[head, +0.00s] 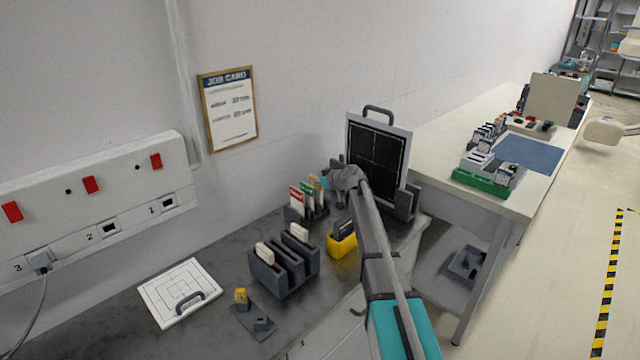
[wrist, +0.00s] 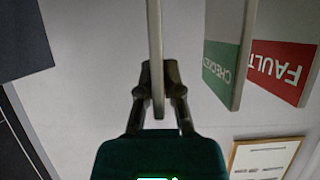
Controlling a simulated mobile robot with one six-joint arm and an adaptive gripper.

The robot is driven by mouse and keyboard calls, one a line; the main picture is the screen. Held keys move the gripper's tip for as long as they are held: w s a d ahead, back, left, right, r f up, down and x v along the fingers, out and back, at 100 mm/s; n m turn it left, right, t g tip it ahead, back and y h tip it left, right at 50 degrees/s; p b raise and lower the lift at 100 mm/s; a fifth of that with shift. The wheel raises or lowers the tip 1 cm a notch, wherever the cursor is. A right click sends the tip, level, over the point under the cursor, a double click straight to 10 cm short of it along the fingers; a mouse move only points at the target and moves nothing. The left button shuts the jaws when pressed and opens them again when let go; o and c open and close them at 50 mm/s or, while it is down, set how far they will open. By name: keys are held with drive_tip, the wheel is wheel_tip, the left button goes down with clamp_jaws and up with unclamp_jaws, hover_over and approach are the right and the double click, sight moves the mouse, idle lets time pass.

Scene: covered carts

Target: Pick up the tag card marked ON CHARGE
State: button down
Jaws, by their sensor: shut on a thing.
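My gripper (wrist: 158,78) is shut on a thin pale tag card (wrist: 154,30), seen edge-on between the fingers in the wrist view. Its face is turned away there, so I cannot read its mark.
A dark panel with a handle (head: 376,158) stands close behind my gripper. A yellow holder (head: 342,244) and a grey slotted rack (head: 284,272) are nearer on the bench. A white board (head: 180,293) lies at left. The wall with a job card (head: 228,108) is behind.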

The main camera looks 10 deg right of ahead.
drive_tip(key=shift+r+p, duration=4.65)
drive_tip(key=shift+r, duration=0.15)
drive_tip(key=shift+r, duration=0.1)
